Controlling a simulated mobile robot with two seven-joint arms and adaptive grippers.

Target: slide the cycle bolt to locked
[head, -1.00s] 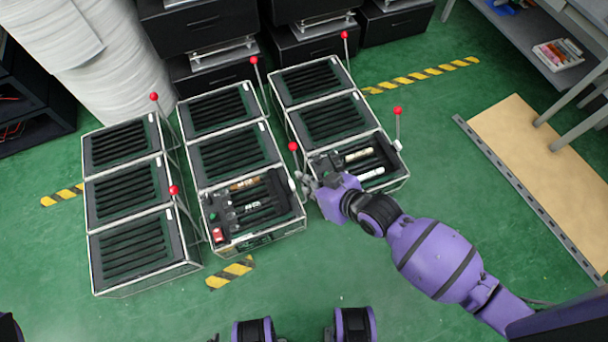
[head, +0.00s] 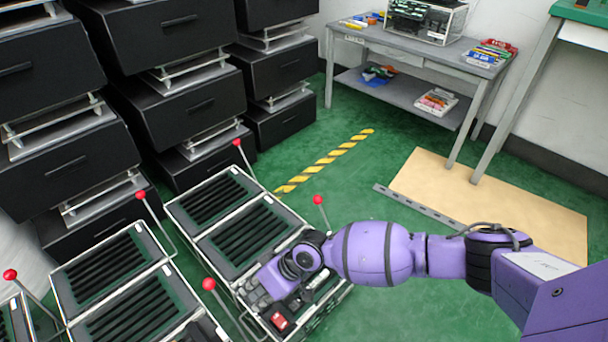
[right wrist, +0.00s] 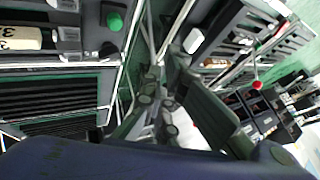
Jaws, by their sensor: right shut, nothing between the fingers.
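No part is clearly readable as the cycle bolt. In the right wrist view a white knob (right wrist: 193,40) sits on a unit's side rail, right of my right gripper (right wrist: 158,88). A green button (right wrist: 115,20) and a cream cylinder (right wrist: 20,38) sit on the panel to the left. The fingers are shut and empty, in the gap between two units, apart from the knob as far as shows. In the head view my right arm covers much of the nearest panel, which has a red block (head: 281,321). My left gripper is out of view.
Red-knobbed levers (head: 318,199) (head: 209,284) stand up beside the framed units, close to my arm. Slotted trays (head: 246,236) lie behind. Black drawer stacks (head: 170,80) stand at the back left. Green floor is open to the right, by a tan board (head: 480,200).

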